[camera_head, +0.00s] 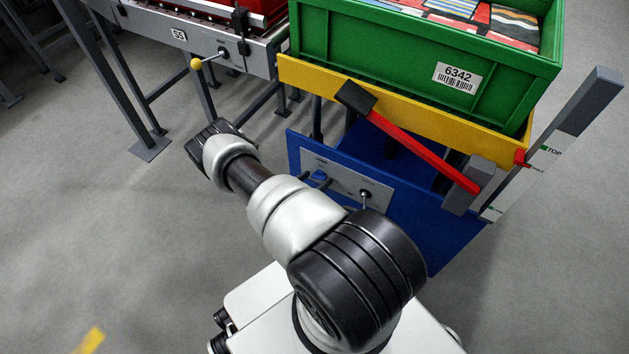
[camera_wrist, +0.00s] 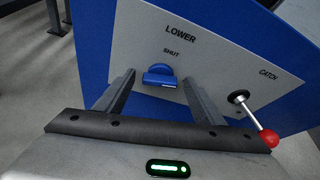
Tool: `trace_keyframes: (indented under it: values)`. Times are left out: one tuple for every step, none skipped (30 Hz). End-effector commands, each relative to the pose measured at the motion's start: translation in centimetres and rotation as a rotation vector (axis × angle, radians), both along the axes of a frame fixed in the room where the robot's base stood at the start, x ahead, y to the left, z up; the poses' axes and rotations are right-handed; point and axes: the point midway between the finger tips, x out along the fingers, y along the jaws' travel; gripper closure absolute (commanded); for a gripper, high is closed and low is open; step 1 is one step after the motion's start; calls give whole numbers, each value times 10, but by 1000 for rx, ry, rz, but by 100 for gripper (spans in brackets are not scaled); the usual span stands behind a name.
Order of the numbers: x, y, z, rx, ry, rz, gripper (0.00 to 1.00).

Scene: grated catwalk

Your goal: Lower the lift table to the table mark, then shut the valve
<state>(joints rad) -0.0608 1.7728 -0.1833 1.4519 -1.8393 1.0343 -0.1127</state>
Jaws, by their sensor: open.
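The lift table has a yellow deck (camera_head: 400,112) above a blue base (camera_head: 425,225). A grey post (camera_head: 570,120) at its right carries a TOP mark, with smaller marks below. A red pointer (camera_head: 521,158) sits beside the post a little below TOP; its exact reading is too small to tell. The valve is a blue knob (camera_wrist: 160,77) under the words LOWER and SHUT; it also shows in the head view (camera_head: 320,177). My gripper (camera_wrist: 159,82) is open, its fingers on either side of the knob; contact cannot be told. My arm hides most of the gripper in the head view.
A green crate (camera_head: 410,50) labelled 6342 stands on the deck. A red bar (camera_head: 420,150) with a black end slants across the front. A red-tipped CATCH lever (camera_wrist: 262,128) is right of the valve. A roller conveyor (camera_head: 180,35) stands at the left; open floor lies below it.

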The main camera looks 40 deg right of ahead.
Motion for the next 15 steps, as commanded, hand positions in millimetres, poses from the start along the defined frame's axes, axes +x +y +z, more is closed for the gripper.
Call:
trace_keyframes:
  values:
    - [0, 0, 0, 0, 0, 0, 38]
    - [0, 0, 0, 0, 0, 0, 38]
    - [0, 0, 0, 0, 0, 0, 38]
    - [0, 0, 0, 0, 0, 0, 38]
    - [0, 0, 0, 0, 1, 0, 43]
    - [0, 0, 0, 0, 1, 0, 49]
    - [0, 0, 0, 0, 1, 0, 54]
    - [0, 0, 0, 0, 1, 0, 59]
    - [0, 0, 0, 0, 1, 0, 66]
    - [0, 0, 0, 0, 1, 0, 71]
    - [0, 0, 0, 0, 1, 0, 76]
    - [0, 0, 0, 0, 1, 0, 79]
    - [0, 0, 0, 0, 1, 0, 79]
    - [0, 1, 0, 0, 1, 0, 79]
    - [0, 1, 0, -1, 3, 0, 79]
